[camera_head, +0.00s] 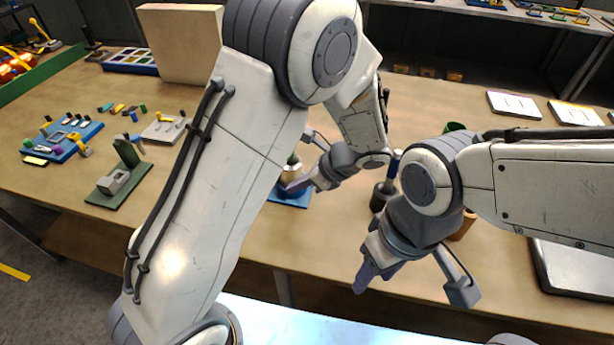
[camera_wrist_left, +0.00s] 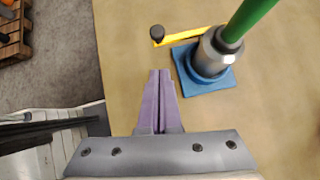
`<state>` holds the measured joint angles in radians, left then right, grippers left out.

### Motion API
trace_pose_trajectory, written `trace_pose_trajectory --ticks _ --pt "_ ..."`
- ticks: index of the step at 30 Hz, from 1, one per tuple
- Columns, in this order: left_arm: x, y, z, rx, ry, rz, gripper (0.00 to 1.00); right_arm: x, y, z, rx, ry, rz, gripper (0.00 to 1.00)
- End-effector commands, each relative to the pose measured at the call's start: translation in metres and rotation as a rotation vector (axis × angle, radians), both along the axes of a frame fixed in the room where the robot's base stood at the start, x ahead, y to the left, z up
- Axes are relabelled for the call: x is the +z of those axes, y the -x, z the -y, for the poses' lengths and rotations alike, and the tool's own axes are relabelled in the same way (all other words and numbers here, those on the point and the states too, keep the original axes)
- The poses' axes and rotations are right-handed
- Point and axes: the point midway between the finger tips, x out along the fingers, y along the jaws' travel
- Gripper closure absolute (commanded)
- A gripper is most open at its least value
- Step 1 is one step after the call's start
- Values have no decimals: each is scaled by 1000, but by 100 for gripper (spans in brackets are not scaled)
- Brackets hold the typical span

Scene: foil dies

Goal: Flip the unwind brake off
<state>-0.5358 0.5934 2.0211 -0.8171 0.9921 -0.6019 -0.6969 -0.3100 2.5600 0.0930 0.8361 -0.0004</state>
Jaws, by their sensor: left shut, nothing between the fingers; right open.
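A yellow lever (camera_wrist_left: 190,36) with a dark round knob (camera_wrist_left: 157,33) sticks out from a grey cylinder (camera_wrist_left: 212,55) on a blue square base (camera_wrist_left: 222,82) in the left wrist view. A green rod (camera_wrist_left: 250,18) rises from the cylinder. I take the lever to be the brake. My left gripper (camera_wrist_left: 160,73) is shut and empty, with its purple tips short of the lever and left of the base. In the head view my left gripper (camera_head: 287,190) partly hides the blue base (camera_head: 293,201). My right gripper (camera_head: 412,289) is open and empty near the table's front edge.
In the head view, a green stand (camera_head: 120,182), a blue tray of small parts (camera_head: 62,140) and a grey plate (camera_head: 164,130) lie at left. A dark cylinder (camera_head: 378,197) stands between my grippers. The table's front edge runs close by.

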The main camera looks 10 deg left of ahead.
Motion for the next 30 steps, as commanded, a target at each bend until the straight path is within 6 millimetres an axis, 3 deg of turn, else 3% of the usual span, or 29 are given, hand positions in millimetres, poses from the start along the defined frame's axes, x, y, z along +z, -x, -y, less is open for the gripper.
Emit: trace_pose_trajectory --ticks 3,12,25,30 --pt "-19 -2 -17 3 -2 -5 100 3 0 0 0 0 0 50" --pt "-24 -9 -52 3 -1 -1 100 13 0 0 0 0 0 50" --pt "-26 -10 -55 0 0 0 100 13 0 0 0 0 0 50" --pt "-26 -12 -47 -40 0 1 100 11 0 0 0 0 0 50"
